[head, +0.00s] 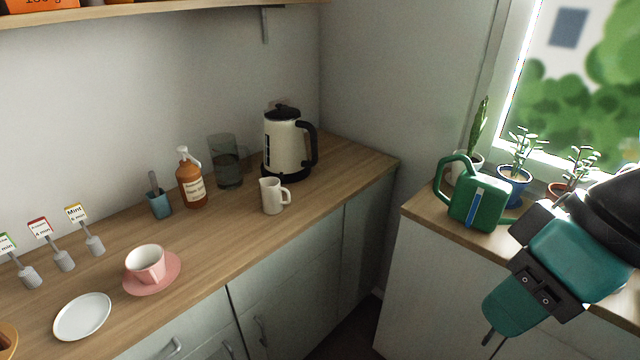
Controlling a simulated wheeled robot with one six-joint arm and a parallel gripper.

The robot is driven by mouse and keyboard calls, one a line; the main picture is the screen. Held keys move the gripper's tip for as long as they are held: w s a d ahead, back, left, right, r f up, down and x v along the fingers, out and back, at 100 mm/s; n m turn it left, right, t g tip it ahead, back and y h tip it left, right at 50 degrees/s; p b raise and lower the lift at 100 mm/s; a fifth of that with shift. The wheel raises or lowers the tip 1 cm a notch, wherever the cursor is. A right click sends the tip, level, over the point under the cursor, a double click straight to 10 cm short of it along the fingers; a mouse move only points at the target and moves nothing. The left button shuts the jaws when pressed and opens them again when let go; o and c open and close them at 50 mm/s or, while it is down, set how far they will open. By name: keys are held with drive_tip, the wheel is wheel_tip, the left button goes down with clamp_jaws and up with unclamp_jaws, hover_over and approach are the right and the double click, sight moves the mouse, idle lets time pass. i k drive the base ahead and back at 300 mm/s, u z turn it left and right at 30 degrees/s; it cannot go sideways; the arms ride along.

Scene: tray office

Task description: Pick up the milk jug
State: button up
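The milk jug (271,196) is a small cream-white jug with a handle on its right side. It stands upright on the wooden counter (215,240), near the front edge and in front of the kettle. My gripper (490,342) is at the lower right of the head view, well to the right of the jug and apart from it. Only a thin dark tip shows past the teal arm links, so its opening is hidden.
A cream kettle (286,148) stands behind the jug. A glass container (226,165) and amber pump bottle (190,180) stand to its left. A pink cup (146,263) on a saucer (167,282) and a white plate (82,317) are further left. A green watering can (477,204) stands by the window.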

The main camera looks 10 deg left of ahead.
sight(271, 199)
drive_tip(key=z, duration=0.15)
drive_tip(key=i, duration=0.8)
drive_tip(key=u, duration=0.7)
drive_tip(key=i, duration=0.55)
drive_tip(key=u, duration=0.55)
